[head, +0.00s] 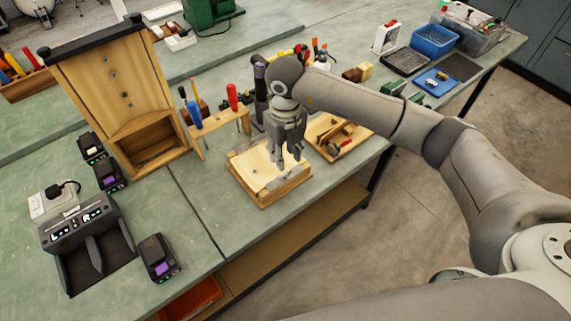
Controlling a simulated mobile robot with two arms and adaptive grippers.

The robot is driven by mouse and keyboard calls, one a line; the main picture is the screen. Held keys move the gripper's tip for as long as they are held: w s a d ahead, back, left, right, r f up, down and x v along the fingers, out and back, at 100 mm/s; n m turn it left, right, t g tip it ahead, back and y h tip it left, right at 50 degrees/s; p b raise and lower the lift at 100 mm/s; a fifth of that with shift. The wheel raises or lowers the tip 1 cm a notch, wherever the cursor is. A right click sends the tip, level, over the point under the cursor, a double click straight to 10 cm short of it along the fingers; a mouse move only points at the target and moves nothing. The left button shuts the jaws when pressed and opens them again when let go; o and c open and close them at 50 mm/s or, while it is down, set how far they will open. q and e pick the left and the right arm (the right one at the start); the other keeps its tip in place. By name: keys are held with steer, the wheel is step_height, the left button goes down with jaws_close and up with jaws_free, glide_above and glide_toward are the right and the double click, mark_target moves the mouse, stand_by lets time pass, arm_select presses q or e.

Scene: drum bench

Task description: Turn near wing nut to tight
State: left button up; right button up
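My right gripper (288,160) points down over a pale wooden block (246,171) near the front edge of the bench. Its two fingers look apart, with a gap between them. A grey metal piece (285,181) lies on the block just below the fingertips. The near wing nut cannot be made out; it is too small or hidden by the gripper. I cannot tell whether the fingers touch anything. My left gripper is out of view.
A wooden tool rack (217,122) with screwdrivers stands left of the block. A second wooden tray (338,138) sits close on the right. A tall wooden board (112,85), a charger (82,226) and battery packs are farther left. A blue bin (434,41) stands back right.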

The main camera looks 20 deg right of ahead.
steer(key=shift+r, duration=2.1)
